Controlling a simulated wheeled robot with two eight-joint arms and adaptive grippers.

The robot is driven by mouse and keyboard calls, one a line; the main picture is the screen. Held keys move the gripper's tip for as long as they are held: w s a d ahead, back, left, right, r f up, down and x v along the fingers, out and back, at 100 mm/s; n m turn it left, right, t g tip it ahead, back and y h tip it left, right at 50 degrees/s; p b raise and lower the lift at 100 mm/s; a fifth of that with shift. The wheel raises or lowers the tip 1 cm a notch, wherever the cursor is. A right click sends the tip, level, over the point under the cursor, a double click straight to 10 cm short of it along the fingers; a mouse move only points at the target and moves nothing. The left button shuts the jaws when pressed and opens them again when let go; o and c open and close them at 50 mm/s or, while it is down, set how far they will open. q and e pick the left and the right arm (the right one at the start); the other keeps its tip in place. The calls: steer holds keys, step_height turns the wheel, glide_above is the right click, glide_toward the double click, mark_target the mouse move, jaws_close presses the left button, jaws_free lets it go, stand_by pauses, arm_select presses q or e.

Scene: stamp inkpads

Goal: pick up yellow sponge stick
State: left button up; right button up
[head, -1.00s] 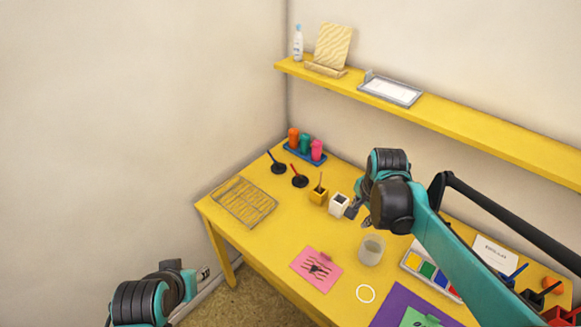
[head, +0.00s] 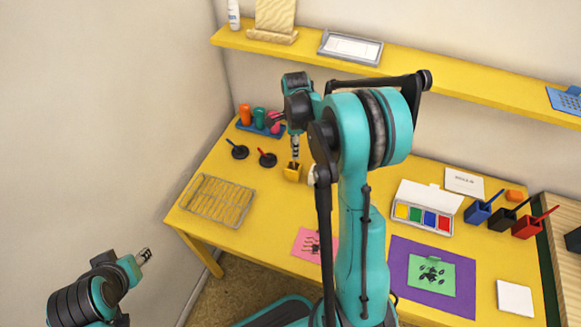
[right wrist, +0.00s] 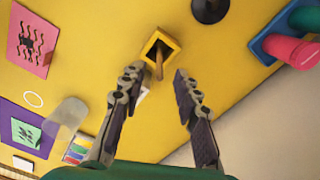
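The yellow sponge stick (right wrist: 159,68) stands in a square yellow holder (right wrist: 160,48), with its brown handle pointing up. The holder also shows in the head view (head: 292,173), directly below my right gripper (head: 295,158), which hides the stick there. In the right wrist view my right gripper (right wrist: 154,75) is open and empty, its two fingers spread, with the handle lying between the fingertip directions and apart from both. My left gripper (head: 145,256) is away from the table at lower left; it is too small to tell whether it is open.
A white holder (head: 311,176) stands just right of the yellow one, partly hidden by my arm. A wire rack (head: 217,200) lies at front left.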

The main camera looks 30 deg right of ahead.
steer(key=f+b, duration=0.1)
steer(key=f, duration=0.1)
steer(key=f+b, duration=0.1)
steer(key=f, duration=0.1)
steer(key=shift+a+f, duration=0.2)
steer(key=shift+f, duration=0.55)
steer(key=shift+r, duration=0.1)
jaws_close()
